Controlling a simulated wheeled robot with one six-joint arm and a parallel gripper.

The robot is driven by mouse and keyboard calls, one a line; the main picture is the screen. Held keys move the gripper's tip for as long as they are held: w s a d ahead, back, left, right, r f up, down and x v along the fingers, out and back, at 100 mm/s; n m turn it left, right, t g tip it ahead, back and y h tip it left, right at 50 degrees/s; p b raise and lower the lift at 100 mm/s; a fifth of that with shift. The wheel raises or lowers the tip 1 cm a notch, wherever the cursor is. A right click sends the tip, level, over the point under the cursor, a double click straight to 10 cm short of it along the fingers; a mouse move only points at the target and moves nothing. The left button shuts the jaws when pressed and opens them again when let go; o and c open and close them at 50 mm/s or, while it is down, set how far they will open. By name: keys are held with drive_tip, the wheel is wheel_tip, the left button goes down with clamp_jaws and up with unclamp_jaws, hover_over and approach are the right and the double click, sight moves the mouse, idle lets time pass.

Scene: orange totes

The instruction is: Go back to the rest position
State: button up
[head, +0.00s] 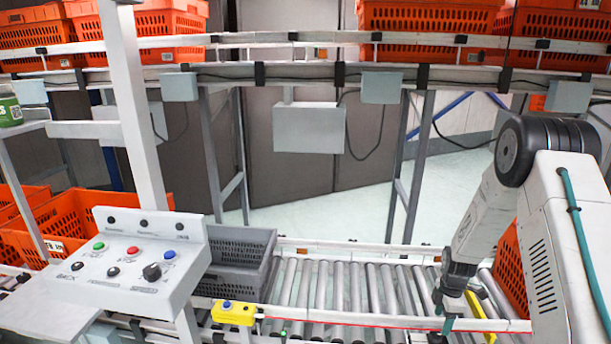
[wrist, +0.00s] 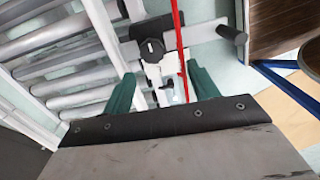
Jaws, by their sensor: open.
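My gripper (head: 443,312) hangs at the right over the near edge of the roller conveyor (head: 340,285) in the head view. In the wrist view its two green fingers (wrist: 160,95) are spread apart with nothing held between them. Below them show a white bracket with a black knob (wrist: 152,50) and a thin red cord (wrist: 180,40). The arm reaches down from the right side of the head view.
A grey crate (head: 228,262) sits on the conveyor's left part. A control panel (head: 135,262) with buttons stands at the left, and a yellow switch box (head: 233,313) is on the near rail. Orange totes (head: 430,20) line the upper conveyor. The middle rollers are bare.

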drive_tip(key=s+a+r+m, duration=0.5)
drive_tip(key=s+a+r, duration=0.1)
drive_tip(key=s+r, duration=0.5)
drive_tip(key=s+a+r+m+t, duration=0.1)
drive_tip(key=s+a+r+m, duration=0.4)
drive_tip(key=s+r, duration=0.7)
drive_tip(key=s+a+r+m+t, duration=0.1)
drive_tip(key=s+a+r+m, duration=0.4)
drive_tip(key=s+r, duration=0.6)
wheel_tip(320, 180, up, 7)
drive_tip(key=shift+s+a+r+m, duration=0.1)
drive_tip(key=shift+s+a+m, duration=0.25)
drive_tip(key=shift+a, duration=0.9)
